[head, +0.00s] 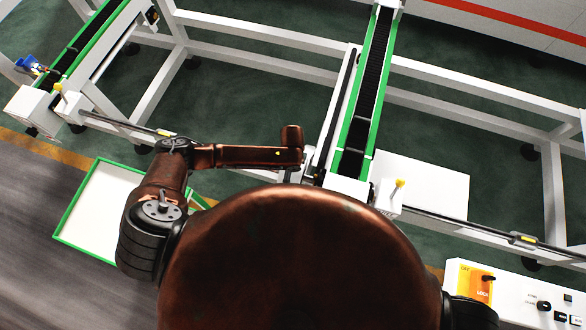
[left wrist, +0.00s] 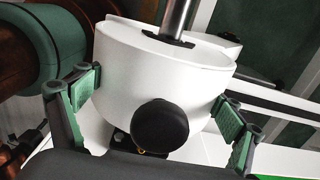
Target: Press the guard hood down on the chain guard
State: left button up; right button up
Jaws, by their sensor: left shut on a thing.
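The guard hood (left wrist: 125,65) appears to be the white round cap with a black ball knob (left wrist: 160,126) in the left wrist view. A metal post (left wrist: 178,18) stands at a dark slot in its top. My left gripper (left wrist: 160,88) is shut on the hood, one green-padded finger at each side. I cannot make out the chain guard for certain; a white surface and dark fittings show below the hood. In the head view my left arm reaches to the narrow conveyor's near end, and the gripper and hood are hidden there. My right gripper is out of view.
The narrow green-edged conveyor (head: 357,125) runs away from me on a white frame. A second conveyor (head: 85,40) is at the upper left. A green-rimmed tray (head: 84,199) lies at the left. A control panel (head: 517,297) is at the lower right, and a yellow lever (head: 398,185) stands right of the conveyor.

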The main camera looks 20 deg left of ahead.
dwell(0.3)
pick_arm(q)
jog(key=o, duration=1.4)
jog(key=shift+o, duration=0.3)
jog(key=shift+r+p, duration=1)
jog(key=shift+r, duration=5.6)
grip_shut()
